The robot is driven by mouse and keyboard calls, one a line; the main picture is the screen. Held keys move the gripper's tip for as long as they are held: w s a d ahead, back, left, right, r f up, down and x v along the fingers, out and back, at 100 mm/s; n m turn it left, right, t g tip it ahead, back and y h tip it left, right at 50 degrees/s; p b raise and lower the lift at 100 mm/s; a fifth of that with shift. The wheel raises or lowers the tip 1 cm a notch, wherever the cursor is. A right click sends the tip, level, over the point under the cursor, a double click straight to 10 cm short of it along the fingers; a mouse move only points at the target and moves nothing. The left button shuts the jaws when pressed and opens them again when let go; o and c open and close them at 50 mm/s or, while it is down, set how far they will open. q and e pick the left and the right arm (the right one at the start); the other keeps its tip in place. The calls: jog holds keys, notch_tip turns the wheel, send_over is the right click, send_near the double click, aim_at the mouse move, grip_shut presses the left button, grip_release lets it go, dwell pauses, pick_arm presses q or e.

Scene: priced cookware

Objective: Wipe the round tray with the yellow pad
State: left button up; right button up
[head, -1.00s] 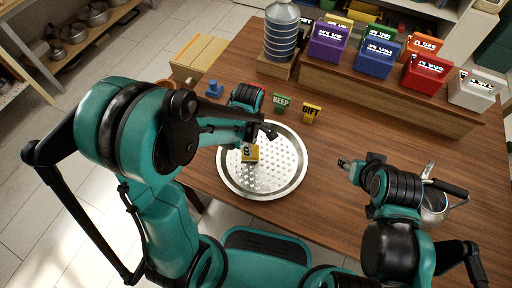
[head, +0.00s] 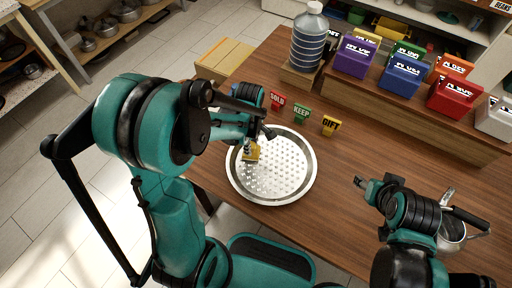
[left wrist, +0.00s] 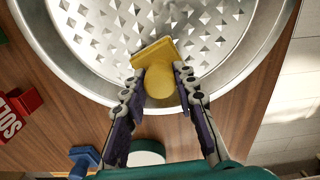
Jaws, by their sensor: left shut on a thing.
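The round tray (head: 300,188) is a silver metal disc with a raised rim and a pattern of studs, lying on the wooden table. It fills the top of the left wrist view (left wrist: 85,75). My left gripper (head: 257,138) is over the tray's upper left part, shut on the yellow pad (head: 251,152). In the left wrist view, the fingers (left wrist: 160,85) grip the pad's rounded handle, and its flat part (left wrist: 154,52) lies over the studs near the rim. I cannot tell whether it touches. My right gripper (head: 361,183) is right of the tray, its jaws unclear.
The red SOLD (head: 277,100), green KEEP (head: 301,113) and yellow GIFT (head: 330,124) signs stand behind the tray. A large bottle (head: 308,40) and coloured boxes (head: 403,73) stand at the back. A metal pot (head: 452,232) is beside my right arm.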

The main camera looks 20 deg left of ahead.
pick_arm(q)
jog(key=shift+w+a, duration=0.1)
jog(key=shift+a, duration=0.5)
jog(key=shift+s+d, duration=0.2)
jog(key=shift+d, duration=0.65)
jog(key=shift+s+d, duration=0.15)
jog(key=shift+d, duration=0.7)
jog(key=shift+s+d+f+b, duration=0.1)
jog(key=shift+s+d+b, duration=0.1)
jog(key=shift+d, duration=0.7)
jog(key=shift+s+d+b, duration=0.1)
jog(key=shift+s+d, duration=0.1)
jog(key=shift+d, duration=0.7)
jog(key=shift+s+d, duration=0.15)
jog(key=shift+d, duration=0.75)
jog(key=shift+s+d, duration=0.15)
jog(key=shift+d, duration=0.7)
jog(key=shift+r, duration=0.2)
jog(key=shift+a+r+p, duration=0.1)
jog(key=shift+r+p, duration=2.3)
jog(key=shift+r, duration=0.5)
jog(key=shift+r, duration=0.1)
